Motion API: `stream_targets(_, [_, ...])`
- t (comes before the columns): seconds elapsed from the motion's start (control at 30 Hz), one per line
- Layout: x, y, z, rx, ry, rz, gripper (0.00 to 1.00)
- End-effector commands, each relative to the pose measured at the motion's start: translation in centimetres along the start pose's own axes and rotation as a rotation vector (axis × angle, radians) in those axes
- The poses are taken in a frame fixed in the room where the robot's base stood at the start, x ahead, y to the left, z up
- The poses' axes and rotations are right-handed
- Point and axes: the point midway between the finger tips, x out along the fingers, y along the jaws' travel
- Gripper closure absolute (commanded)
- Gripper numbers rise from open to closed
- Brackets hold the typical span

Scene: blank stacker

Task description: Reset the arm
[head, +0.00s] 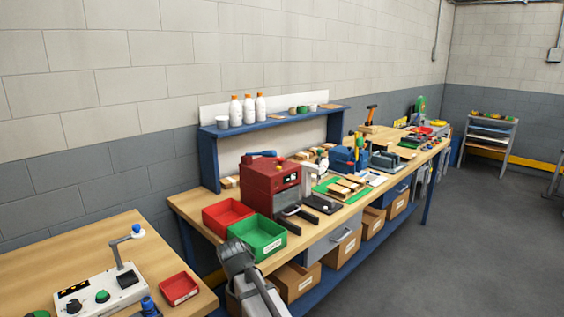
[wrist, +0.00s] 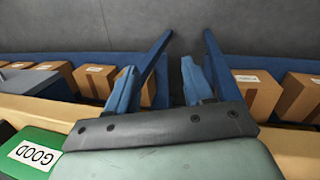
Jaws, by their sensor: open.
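My gripper (wrist: 158,70) shows in the wrist view with its two blue fingers apart and nothing between them. It points past the front edge of the long wooden bench, towards the grey floor. In the head view, a dark grey part of my arm rises at the bottom middle, in front of the green bin (head: 257,238). The fingers cannot be made out there. The green bin, labelled GOOD, also shows at the lower left of the wrist view (wrist: 18,145).
A red bin (head: 227,216) and a red machine (head: 271,187) stand near the green bin. Cardboard boxes (head: 343,248) sit under the bench. A control box (head: 98,290) and a small red tray (head: 179,289) lie on the nearer table. The floor (head: 470,240) at right is clear.

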Motion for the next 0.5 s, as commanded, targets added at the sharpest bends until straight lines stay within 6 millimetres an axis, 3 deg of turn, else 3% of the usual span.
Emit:
stream_targets(0.1, [4.7, -0.1, 2.1, 0.041, -0.037, -0.031, 0.48])
stream_targets(0.5, [17.9, -1.7, 9.4, 0.195, -0.145, -0.137, 0.48])
